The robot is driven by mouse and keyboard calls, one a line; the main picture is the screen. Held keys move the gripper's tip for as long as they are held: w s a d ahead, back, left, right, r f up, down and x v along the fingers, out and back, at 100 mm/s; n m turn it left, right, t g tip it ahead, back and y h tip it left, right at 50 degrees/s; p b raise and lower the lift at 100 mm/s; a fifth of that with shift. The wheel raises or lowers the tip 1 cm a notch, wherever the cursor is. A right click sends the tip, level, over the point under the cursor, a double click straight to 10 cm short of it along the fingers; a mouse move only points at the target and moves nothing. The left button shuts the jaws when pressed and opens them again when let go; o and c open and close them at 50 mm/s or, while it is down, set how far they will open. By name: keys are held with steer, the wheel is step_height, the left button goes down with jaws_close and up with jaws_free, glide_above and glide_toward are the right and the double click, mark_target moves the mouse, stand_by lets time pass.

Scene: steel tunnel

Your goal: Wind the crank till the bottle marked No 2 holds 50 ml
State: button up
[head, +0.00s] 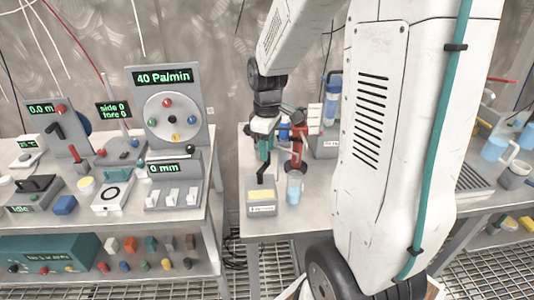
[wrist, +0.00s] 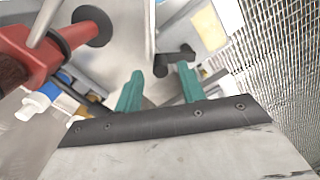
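A black crank (head: 254,180) sticks out beside a grey box with a yellow top, and it also shows in the wrist view (wrist: 174,60). My gripper (head: 264,152) hangs just above it with teal fingers apart. In the wrist view my gripper (wrist: 158,85) is open, and the crank's black end is close to the right finger; I cannot tell if they touch.
The grey box (head: 262,211) carries a label too small to read. The red device (wrist: 45,50) is close at the left in the wrist view. A blue-capped bottle (head: 331,100) stands behind. The left bench (head: 130,212) is crowded with instruments; a gap separates the benches.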

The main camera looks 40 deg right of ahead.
mark_target(264, 168)
steer(key=shift+f, duration=1.25)
jaws_close()
steer(key=shift+s+d+m, duration=0.1)
steer(key=shift+s+m, duration=0.2)
steer(key=shift+m, duration=0.5)
steer(key=shift+s+d+m, duration=0.1)
steer(key=shift+s+m, duration=0.2)
steer(key=shift+m, duration=0.5)
jaws_free()
